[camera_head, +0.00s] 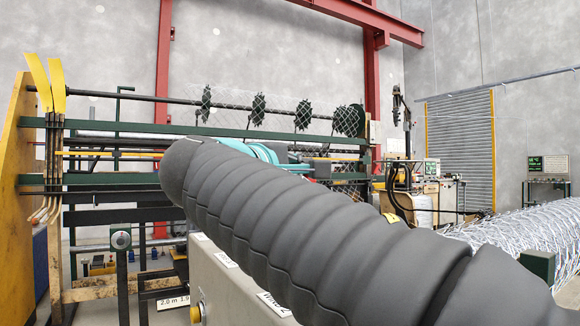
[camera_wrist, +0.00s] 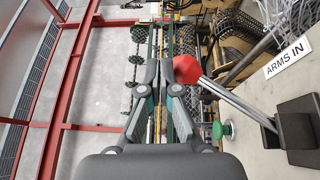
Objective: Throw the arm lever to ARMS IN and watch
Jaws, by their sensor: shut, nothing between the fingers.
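The arm lever has a red knob (camera_wrist: 187,69) on a metal shaft (camera_wrist: 243,105) that rises from a black base (camera_wrist: 298,130) on the panel in the wrist view. The shaft leans left in the picture, toward my gripper. A white ARMS IN label (camera_wrist: 287,57) is on the panel above the base. My gripper (camera_wrist: 160,72) is shut and empty, its fingertips just left of the red knob. I cannot tell whether they touch it. In the head view my arm covers the middle, and the lever does not show.
A green button (camera_wrist: 222,130) sits on the panel below the lever shaft. In the head view a grey control box (camera_head: 232,285) stands under my arm. The weaving machine's rails and wire mesh (camera_head: 285,112) stretch behind it. A mesh roll (camera_head: 525,235) is at right.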

